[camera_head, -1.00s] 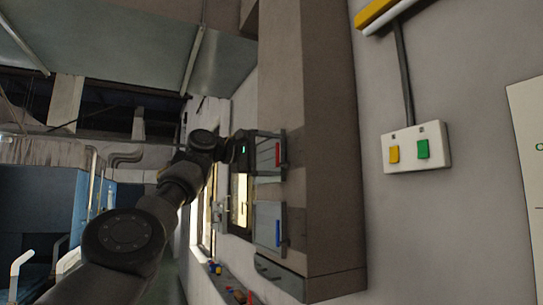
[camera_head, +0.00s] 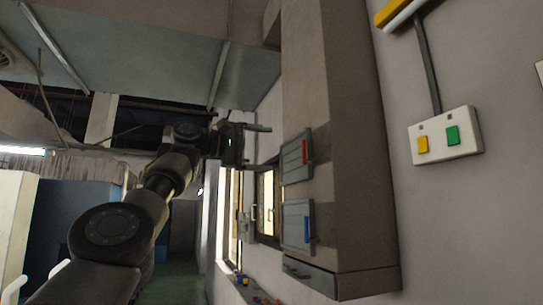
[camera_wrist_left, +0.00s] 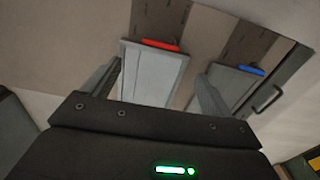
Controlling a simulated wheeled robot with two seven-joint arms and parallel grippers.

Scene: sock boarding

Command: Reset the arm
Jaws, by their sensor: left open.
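My left arm (camera_head: 165,185) reaches in from the left in the head view. Its gripper (camera_head: 262,144) is open and empty, up beside the brown wall cabinet or duct. In the left wrist view the two fingers (camera_wrist_left: 158,85) stand wide apart with nothing between them. A grey panel with a red handle (camera_head: 297,155) and a grey panel with a blue handle (camera_head: 297,224) are on the cabinet, past the fingers. They also show in the left wrist view as the red-handled panel (camera_wrist_left: 153,75) and the blue-handled panel (camera_wrist_left: 236,82). My right gripper is not in view.
The brown cabinet (camera_head: 350,150) stands close to the right of the gripper. A white switch box (camera_head: 446,136) with yellow and green buttons is on the wall further right. Small coloured objects (camera_head: 243,281) lie low near the window. Free air lies left of the cabinet.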

